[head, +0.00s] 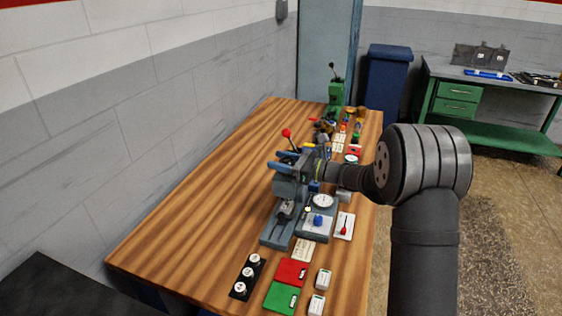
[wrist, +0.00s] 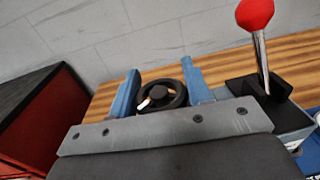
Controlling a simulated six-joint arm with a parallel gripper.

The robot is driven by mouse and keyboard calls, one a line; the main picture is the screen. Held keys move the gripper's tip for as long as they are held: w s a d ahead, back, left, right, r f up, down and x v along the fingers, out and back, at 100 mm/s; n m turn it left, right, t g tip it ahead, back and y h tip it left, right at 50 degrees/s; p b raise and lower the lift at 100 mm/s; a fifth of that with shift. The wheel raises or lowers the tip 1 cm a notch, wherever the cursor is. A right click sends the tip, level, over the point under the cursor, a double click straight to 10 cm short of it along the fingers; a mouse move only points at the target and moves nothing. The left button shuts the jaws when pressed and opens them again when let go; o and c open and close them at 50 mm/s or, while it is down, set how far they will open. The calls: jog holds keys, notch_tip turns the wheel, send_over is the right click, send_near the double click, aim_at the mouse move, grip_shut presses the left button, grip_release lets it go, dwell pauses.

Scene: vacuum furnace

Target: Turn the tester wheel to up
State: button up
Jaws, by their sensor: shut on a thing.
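The tester wheel (wrist: 163,95) is a dark ring with a black hub and a white mark at its lower left in the wrist view. My gripper (wrist: 160,72) has its two blue fingers on either side of the wheel and is shut on it. In the head view my gripper (head: 283,160) is at the upper part of the grey tester (head: 290,188), which stands on the wooden bench. The wheel is hidden or too small to make out there. A lever with a red knob (wrist: 255,14) rises beside the wheel at right.
The wooden bench (head: 190,205) is clear to the left. A dial gauge unit (head: 322,201) stands right of the tester. Red (head: 291,272) and green (head: 281,297) blocks and a black strip with white dials (head: 247,276) lie in front. Several small items and a green press (head: 335,95) are behind.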

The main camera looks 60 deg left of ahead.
dwell(0.3)
jog(key=o, duration=1)
jog(key=v, duration=1.7)
jog(key=shift+d, duration=0.35)
